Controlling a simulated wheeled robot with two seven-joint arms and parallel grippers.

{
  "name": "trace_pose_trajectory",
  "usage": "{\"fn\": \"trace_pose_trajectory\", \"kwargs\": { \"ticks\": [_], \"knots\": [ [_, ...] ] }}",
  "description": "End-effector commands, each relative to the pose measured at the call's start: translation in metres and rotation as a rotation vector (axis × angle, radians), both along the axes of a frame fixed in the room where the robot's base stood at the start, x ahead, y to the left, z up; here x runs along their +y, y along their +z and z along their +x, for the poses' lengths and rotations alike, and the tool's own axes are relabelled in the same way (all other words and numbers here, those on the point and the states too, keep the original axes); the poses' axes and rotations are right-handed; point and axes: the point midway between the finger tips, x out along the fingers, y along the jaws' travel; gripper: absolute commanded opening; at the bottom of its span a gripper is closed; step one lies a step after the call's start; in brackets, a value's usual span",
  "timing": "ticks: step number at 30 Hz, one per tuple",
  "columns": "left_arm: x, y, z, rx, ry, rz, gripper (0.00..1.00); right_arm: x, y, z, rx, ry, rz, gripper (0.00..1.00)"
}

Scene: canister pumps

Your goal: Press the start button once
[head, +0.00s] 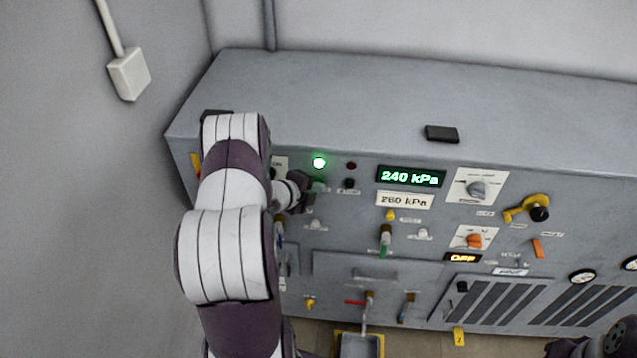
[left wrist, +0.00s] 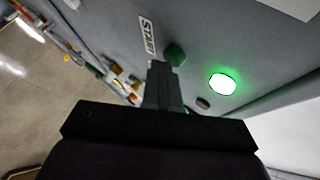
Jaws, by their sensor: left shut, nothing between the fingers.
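The green start button (left wrist: 176,55) shows in the left wrist view beside its START label (left wrist: 147,35). In the head view the start button (head: 318,187) is partly hidden by my left gripper (head: 304,190). In the left wrist view my left gripper (left wrist: 159,68) is shut and empty, its fingertips right by the button. I cannot tell whether they touch it. A green lamp (head: 319,162) above the button is lit, and it also glows in the left wrist view (left wrist: 222,84). My right gripper (head: 590,347) is partly in view at the bottom right; its jaws are unclear.
The grey console panel carries a dark red lamp (head: 351,166), a black button (head: 349,183), a display (head: 411,177) reading 240 kPa, a knob (head: 477,189) and a yellow handle (head: 528,208). A black block (head: 441,133) lies on the console's top.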

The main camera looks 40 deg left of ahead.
Motion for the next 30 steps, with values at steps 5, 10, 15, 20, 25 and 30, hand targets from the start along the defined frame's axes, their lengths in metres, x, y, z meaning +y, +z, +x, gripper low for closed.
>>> {"fn": "trace_pose_trajectory", "kwargs": {
  "ticks": [5, 10, 15, 20, 25, 30],
  "knots": [
    [-0.002, 0.001, -0.003, -0.001, 0.000, 0.000, 0.00, 0.000, 0.000, 0.000, 0.000, 0.000, 0.000, 0.00],
    [-0.006, 0.001, -0.012, -0.001, 0.001, 0.001, 0.00, 0.000, 0.001, 0.000, 0.000, 0.000, 0.000, 0.00],
    [-0.009, 0.000, -0.016, 0.000, 0.001, 0.001, 0.00, 0.000, 0.001, 0.000, 0.000, 0.000, 0.000, 0.00],
    [-0.009, 0.000, -0.016, 0.000, 0.000, 0.000, 0.00, 0.000, 0.001, 0.000, 0.000, 0.000, 0.000, 0.00],
    [-0.012, 0.001, -0.023, -0.001, 0.001, 0.000, 0.00, 0.000, 0.002, 0.000, 0.000, 0.000, 0.000, 0.00],
    [-0.021, 0.001, -0.039, 0.000, 0.000, 0.000, 0.00, 0.000, 0.003, 0.000, 0.000, 0.000, 0.000, 0.00]
  ]
}}
